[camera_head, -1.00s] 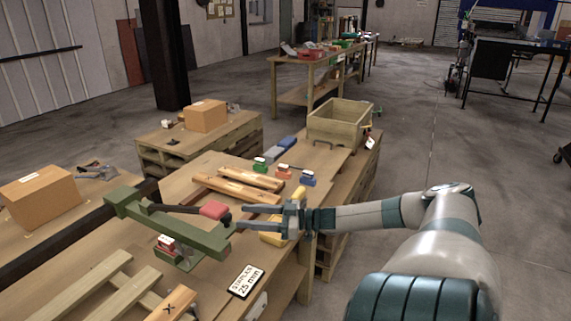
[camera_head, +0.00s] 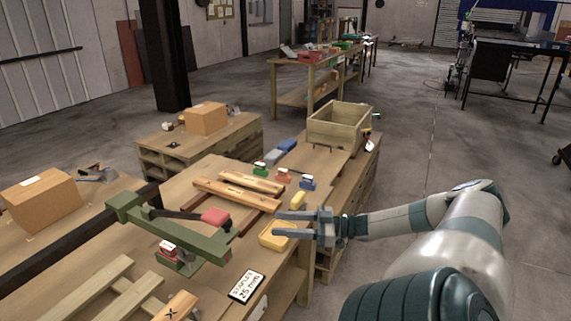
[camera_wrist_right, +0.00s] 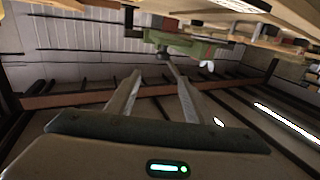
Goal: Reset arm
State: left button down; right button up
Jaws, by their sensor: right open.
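My right gripper (camera_head: 277,224) is open and empty, with its fingers apart and pointing left. It is over the right part of the workbench, near a yellow tray (camera_head: 271,241). In the right wrist view its two fingers (camera_wrist_right: 158,75) show spread with nothing between them. Beyond them is the green metal fixture (camera_wrist_right: 180,45). The same green fixture (camera_head: 165,228) stands on the bench left of the gripper, with a red-ended dark handle (camera_head: 214,216) across it. My left gripper is not in view.
Wooden slats (camera_head: 250,183), colored small boxes (camera_head: 307,183) and a label card (camera_head: 246,286) lie on the bench. A wooden crate (camera_head: 338,125) stands at its far end. Floor to the right is open.

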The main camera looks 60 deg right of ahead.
jog(key=shift+s+d, duration=0.1)
jog(key=shift+s, duration=0.05)
dwell(0.6)
